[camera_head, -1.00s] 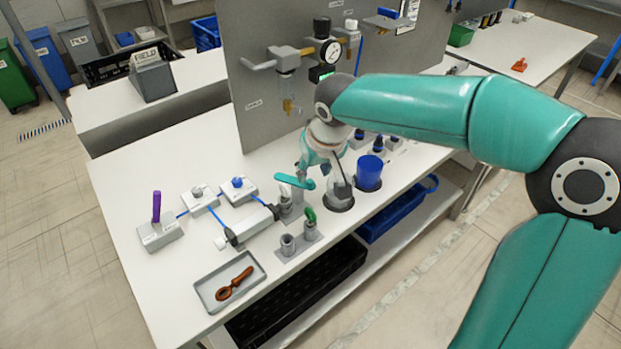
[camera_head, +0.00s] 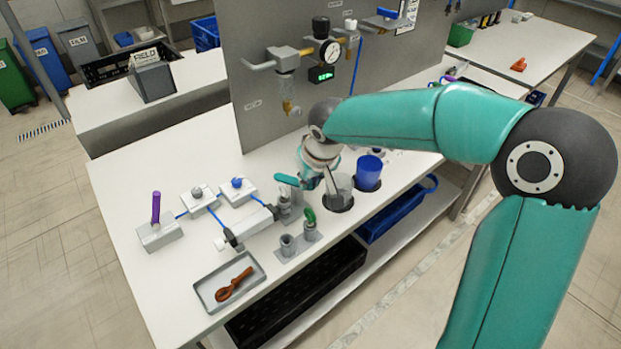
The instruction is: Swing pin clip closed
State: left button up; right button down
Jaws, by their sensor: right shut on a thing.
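My right gripper (camera_head: 311,181) reaches down at the bench's middle, beside a clear cup (camera_head: 340,186) and above small grey fittings (camera_head: 284,204). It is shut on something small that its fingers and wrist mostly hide. A grey cylinder (camera_head: 250,223) with a rod end (camera_head: 220,243) lies left of the gripper, joined by blue tubes to two small valve blocks. I cannot make out the pin clip for certain. A red-brown ring-ended piece (camera_head: 232,285) lies in a shallow grey tray (camera_head: 203,291). My left gripper is not in view.
A purple stick stands in a grey block (camera_head: 160,236) at the left. A blue cup (camera_head: 369,172) stands right of the clear cup. A grey panel (camera_head: 250,60) with a gauge (camera_head: 330,50) rises behind.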

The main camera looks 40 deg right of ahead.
jog(key=shift+d+r, duration=0.1)
dwell(0.3)
jog(key=n, duration=0.1)
jog(key=n+p, duration=0.1)
jog(key=y+p, duration=0.1)
jog(key=shift+w+d+r+n, duration=0.1)
jog(key=shift+w+d+n, duration=0.2)
jog(key=shift+n, duration=0.1)
jog(key=n, duration=0.1)
jog(key=n+y+p, duration=0.1)
jog(key=shift+w+d+n+p, duration=0.3)
jog(key=n, duration=0.1)
jog(key=n+y, duration=0.1)
jog(key=shift+w+d+n, duration=0.2)
jog(key=shift+w+n, duration=0.2)
jog(key=shift+w+n+g+y, duration=0.3)
jog(key=shift+n+g+y, duration=0.05)
jog(key=shift+n, duration=0.7)
jog(key=shift+w+n+g+y, duration=0.3)
jog(key=shift+n+g+y, duration=0.05)
jog(key=shift+n, duration=0.7)
jog(key=c, duration=1.1)
grip_release()
